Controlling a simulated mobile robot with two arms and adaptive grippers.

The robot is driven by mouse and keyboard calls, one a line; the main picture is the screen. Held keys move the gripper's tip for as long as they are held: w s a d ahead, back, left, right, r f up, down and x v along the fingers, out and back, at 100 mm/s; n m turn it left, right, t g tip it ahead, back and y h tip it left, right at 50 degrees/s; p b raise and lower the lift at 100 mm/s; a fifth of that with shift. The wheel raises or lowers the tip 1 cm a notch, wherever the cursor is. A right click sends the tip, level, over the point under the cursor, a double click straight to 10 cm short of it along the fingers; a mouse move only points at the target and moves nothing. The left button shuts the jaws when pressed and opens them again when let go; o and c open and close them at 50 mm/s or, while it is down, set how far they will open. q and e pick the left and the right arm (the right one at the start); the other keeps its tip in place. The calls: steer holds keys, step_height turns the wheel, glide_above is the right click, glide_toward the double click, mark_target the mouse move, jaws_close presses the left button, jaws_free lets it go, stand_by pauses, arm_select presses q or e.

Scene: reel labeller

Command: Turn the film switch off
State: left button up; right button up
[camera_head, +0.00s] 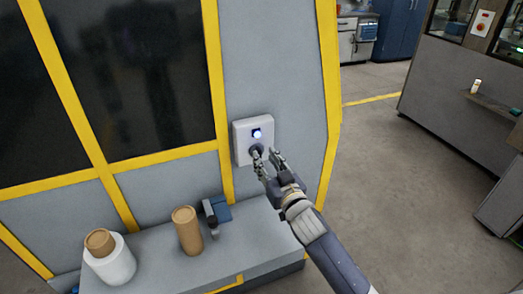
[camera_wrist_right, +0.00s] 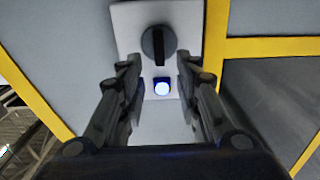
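The film switch is a black rotary knob (camera_wrist_right: 158,45) on a pale box (camera_head: 241,147) fixed to the grey machine wall. Its bar looks upright in the right wrist view. A lit blue-white lamp (camera_head: 257,133) sits above the knob in the head view; it also glows in the right wrist view (camera_wrist_right: 162,88). My right gripper (camera_head: 267,155) is open and empty, with its fingertips close to the box at about the knob's height. In the right wrist view the fingers (camera_wrist_right: 160,68) stand apart either side of the lamp, with the knob just beyond the tips. I cannot tell whether they touch anything. My left gripper is out of view.
A grey ledge (camera_head: 160,264) below the box holds a brown roll (camera_head: 187,231), a white roll with a brown core (camera_head: 112,263) and a small blue-grey device (camera_head: 216,211). Yellow frame bars (camera_head: 217,90) edge the machine. Open floor (camera_head: 375,160) lies to the right.

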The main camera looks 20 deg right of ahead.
mark_target(260, 151)
steer(key=shift+w+p, duration=0.3)
steer(key=shift+w, duration=1.55)
jaws_close()
